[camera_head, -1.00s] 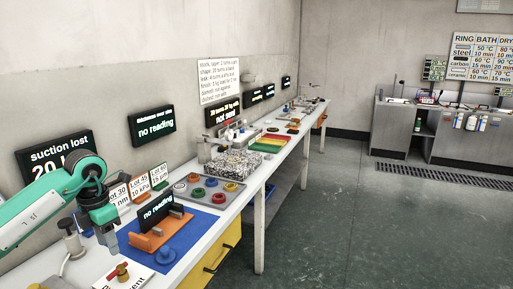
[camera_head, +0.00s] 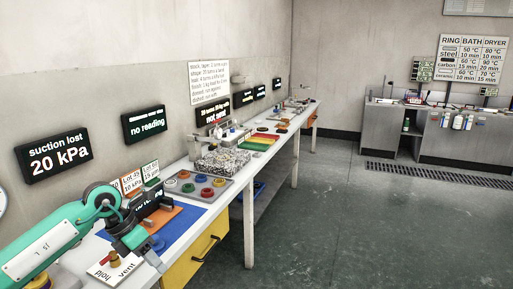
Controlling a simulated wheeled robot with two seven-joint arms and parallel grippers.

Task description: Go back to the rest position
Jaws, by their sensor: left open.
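My left arm, green and grey, comes in from the left at the lower left. My left gripper (camera_head: 151,262) is open, with nothing seen in it. It hangs in front of the white hold/vent card (camera_head: 112,268) and the near edge of the bench (camera_head: 222,203). Whether it touches anything is hard to tell. My right gripper is not in view.
Behind lie a grey tray (camera_head: 215,196) with coloured rings and a speckled block (camera_head: 222,160). A yellow drawer (camera_head: 188,264) is under the bench. The floor at right is clear.

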